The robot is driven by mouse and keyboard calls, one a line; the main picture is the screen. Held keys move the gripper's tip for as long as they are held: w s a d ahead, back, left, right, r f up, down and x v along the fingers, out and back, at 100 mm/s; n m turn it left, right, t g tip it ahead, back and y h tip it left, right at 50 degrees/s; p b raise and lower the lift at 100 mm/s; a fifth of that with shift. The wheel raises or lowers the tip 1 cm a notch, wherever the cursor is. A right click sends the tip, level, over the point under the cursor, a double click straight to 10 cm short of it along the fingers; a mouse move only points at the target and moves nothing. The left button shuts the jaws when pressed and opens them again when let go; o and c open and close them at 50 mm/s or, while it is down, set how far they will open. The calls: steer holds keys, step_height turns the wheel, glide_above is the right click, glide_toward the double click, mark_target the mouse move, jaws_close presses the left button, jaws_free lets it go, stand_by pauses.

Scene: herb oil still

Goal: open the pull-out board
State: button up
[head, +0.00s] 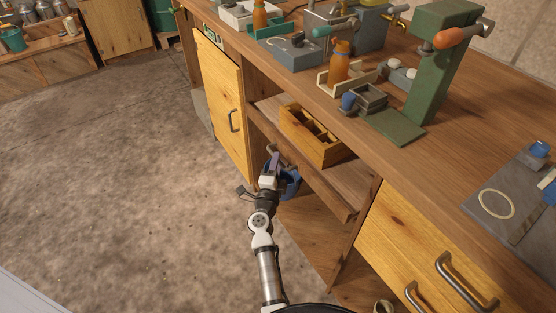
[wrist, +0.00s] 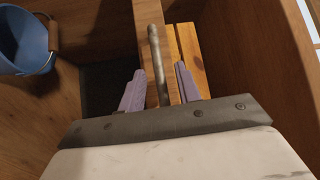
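The pull-out board (head: 346,184) is a brown wooden board in the open bay under the counter, with a yellow divided wooden box (head: 306,140) on it. Its grey bar handle (wrist: 158,62) runs lengthwise in the wrist view, between my two purple fingers. My gripper (head: 273,162) is at the board's front edge in the head view. In the wrist view my gripper (wrist: 160,88) is open, with a finger on each side of the bar and gaps visible. How far the board stands out is hard to tell.
A blue bucket (wrist: 24,42) stands below the board; in the head view (head: 290,184) it is partly behind my gripper. A yellow cupboard door (head: 220,105) is at left, yellow drawers (head: 415,250) at right. The floor (head: 110,180) in front is clear.

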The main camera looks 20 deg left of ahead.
steer(key=shift+w+a+r, duration=0.1)
steer(key=shift+w, duration=0.95)
jaws_close()
